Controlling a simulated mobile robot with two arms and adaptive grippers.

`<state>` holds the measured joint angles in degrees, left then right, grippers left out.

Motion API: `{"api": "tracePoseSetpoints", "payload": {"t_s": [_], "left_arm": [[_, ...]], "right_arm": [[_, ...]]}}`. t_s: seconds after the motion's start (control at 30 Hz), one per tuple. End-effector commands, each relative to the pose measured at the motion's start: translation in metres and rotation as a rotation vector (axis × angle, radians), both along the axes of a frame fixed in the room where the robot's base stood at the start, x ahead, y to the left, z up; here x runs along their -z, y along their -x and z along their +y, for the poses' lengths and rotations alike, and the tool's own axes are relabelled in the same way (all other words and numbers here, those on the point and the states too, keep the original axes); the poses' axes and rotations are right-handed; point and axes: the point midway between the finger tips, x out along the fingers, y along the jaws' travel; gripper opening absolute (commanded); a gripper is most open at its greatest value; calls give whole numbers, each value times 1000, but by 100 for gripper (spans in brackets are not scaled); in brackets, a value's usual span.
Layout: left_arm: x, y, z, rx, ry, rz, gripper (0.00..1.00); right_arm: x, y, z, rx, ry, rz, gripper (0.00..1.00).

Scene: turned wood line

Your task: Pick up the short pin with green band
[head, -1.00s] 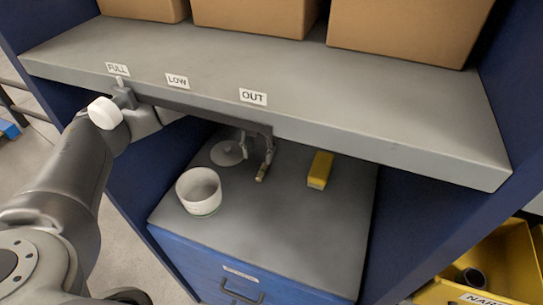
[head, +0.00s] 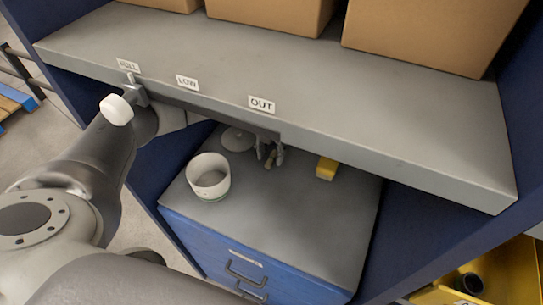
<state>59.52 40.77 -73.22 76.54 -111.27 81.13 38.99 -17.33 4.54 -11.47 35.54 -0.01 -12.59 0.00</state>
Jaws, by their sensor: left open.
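My left gripper (head: 269,158) reaches in under the front edge of the grey shelf, low over the grey top of the blue drawer cabinet. Its fingers are apart. A small tan piece (head: 268,164) shows at the fingertips; it may be the short pin, but it is too small to tell, and no green band can be made out on it. Whether the fingers touch it cannot be told. The shelf edge hides the upper part of the gripper. My right gripper is not in view.
A yellow block (head: 326,168) lies to the right. The shelf (head: 330,120) overhangs the cabinet top (head: 290,220), which is clear in front. Cardboard boxes (head: 420,32) stand on the shelf.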

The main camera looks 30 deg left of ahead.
Motion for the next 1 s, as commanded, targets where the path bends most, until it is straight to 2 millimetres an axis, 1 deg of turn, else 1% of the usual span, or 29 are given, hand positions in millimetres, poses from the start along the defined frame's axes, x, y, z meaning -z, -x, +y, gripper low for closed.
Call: {"api": "tracePoseSetpoints", "payload": {"t_s": [0.03, 0.13, 0.37, 0.47, 0.6, 0.67, 1.0], "left_arm": [[6, 0, -1, 0, 1, 2, 43], [13, 0, -1, 0, 2, 0, 43], [16, 0, -1, 0, 2, -1, 43], [15, 0, -1, 0, 2, -1, 31], [15, 0, -1, 0, 2, -1, 13], [15, 0, -1, 0, 2, -1, 7], [14, 0, -1, 0, 2, -1, 7]], "right_arm": [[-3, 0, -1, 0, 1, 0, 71], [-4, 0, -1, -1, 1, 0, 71], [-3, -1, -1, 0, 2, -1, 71], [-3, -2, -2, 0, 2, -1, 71], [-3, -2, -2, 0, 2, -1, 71], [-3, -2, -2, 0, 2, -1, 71], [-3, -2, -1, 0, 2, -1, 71]]}}
